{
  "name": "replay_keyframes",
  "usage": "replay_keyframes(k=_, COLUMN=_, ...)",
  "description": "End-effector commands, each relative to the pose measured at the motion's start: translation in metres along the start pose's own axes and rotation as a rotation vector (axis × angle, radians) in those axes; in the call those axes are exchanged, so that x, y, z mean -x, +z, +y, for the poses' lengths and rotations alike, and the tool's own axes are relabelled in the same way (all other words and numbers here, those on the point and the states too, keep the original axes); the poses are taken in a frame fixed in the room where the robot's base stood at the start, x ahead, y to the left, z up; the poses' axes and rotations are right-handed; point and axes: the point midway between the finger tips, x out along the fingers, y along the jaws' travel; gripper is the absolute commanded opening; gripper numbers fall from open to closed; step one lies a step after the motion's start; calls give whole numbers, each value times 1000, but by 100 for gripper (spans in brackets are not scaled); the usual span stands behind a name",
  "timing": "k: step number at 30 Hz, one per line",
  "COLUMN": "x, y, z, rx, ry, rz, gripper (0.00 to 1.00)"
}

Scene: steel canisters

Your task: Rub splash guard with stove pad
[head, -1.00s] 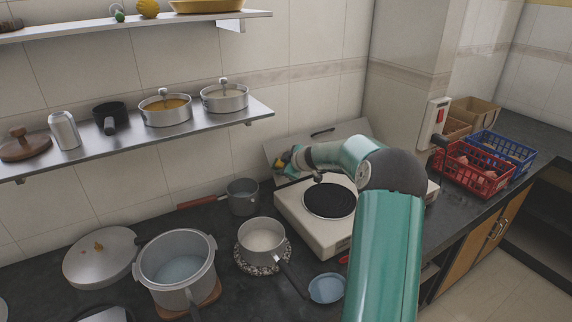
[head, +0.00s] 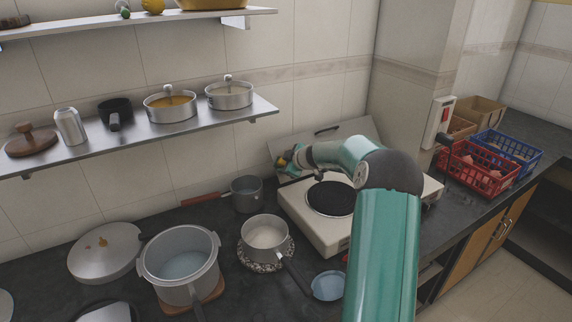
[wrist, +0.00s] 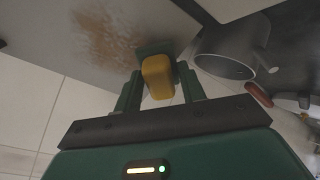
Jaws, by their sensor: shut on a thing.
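The splash guard (head: 352,133) is a grey panel standing tilted behind the white stove (head: 318,229). In the wrist view the splash guard (wrist: 65,55) fills the upper left and carries a brown stain. My gripper (wrist: 160,80) is shut on the stove pad (wrist: 158,77), a yellow block with a dark green face turned toward the panel. The pad is at the panel's lower edge, right of the stain; I cannot tell whether it touches. In the head view my gripper (head: 291,160) is small, at the panel's left end, partly hidden by my arm.
A grey pot (head: 246,194) with a red-brown handle stands left of the stove, close to my gripper. A saucepan (head: 266,233) and a large pot (head: 180,264) stand farther left. Red (head: 474,170) and blue (head: 508,149) baskets are at right. A shelf (head: 150,133) hangs above the left counter.

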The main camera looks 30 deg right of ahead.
Motion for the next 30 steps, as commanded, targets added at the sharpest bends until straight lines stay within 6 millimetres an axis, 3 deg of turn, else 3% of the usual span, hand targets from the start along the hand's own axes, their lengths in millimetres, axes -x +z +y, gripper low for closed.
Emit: replay_keyframes(k=30, x=-16, y=3, z=2, rx=0, ry=2, rz=0, gripper=22)
